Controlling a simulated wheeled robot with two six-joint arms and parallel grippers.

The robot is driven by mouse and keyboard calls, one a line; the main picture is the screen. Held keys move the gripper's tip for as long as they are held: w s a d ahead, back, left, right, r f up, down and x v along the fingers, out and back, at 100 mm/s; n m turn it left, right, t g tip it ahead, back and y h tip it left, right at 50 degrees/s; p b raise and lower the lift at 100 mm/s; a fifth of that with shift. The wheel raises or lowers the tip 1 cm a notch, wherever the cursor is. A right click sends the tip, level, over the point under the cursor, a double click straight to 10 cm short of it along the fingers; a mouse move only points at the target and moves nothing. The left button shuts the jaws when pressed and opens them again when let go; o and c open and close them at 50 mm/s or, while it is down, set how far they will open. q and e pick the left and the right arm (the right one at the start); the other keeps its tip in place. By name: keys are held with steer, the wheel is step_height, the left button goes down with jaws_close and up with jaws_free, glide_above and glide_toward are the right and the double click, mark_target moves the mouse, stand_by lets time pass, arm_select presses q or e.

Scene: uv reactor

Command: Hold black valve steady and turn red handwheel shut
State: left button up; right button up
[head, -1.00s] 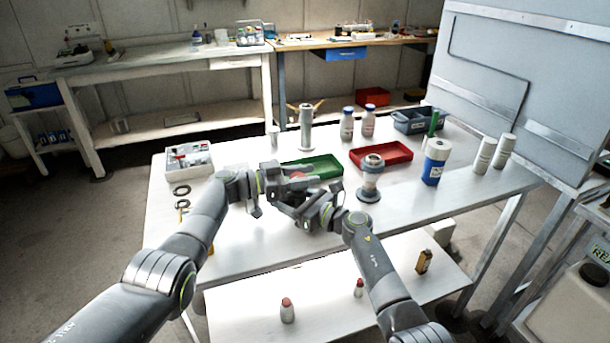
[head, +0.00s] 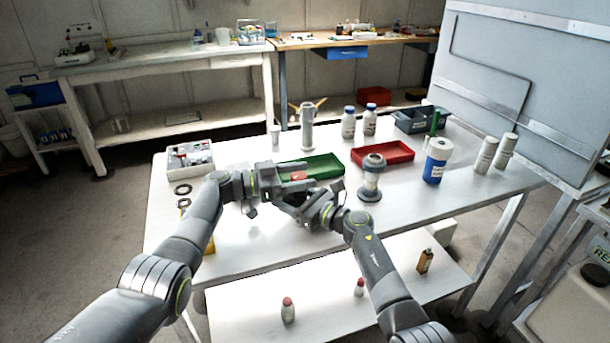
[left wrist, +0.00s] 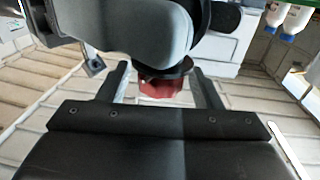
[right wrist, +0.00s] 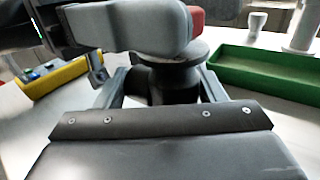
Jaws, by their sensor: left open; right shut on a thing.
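The black valve (right wrist: 175,82) stands between the fingers of my right gripper (right wrist: 164,88) in the right wrist view, and that gripper is shut on it. The red handwheel (left wrist: 160,87) shows between the two spread fingers of my left gripper (left wrist: 160,85) in the left wrist view. That gripper is open, and whether a finger touches the wheel I cannot tell. In the head view the red handwheel (head: 298,175) is a small patch beside my left gripper, and the valve body is largely hidden by my grippers.
A green tray (head: 325,166) lies just behind the grippers, with a red tray (head: 382,155) to its right. A grey pedestal piece (head: 370,185) stands close to the right of my right gripper. A white box (head: 190,158) stands at the left.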

arm_select(q)
steer(key=v, duration=0.6)
steer(key=shift+f, duration=0.1)
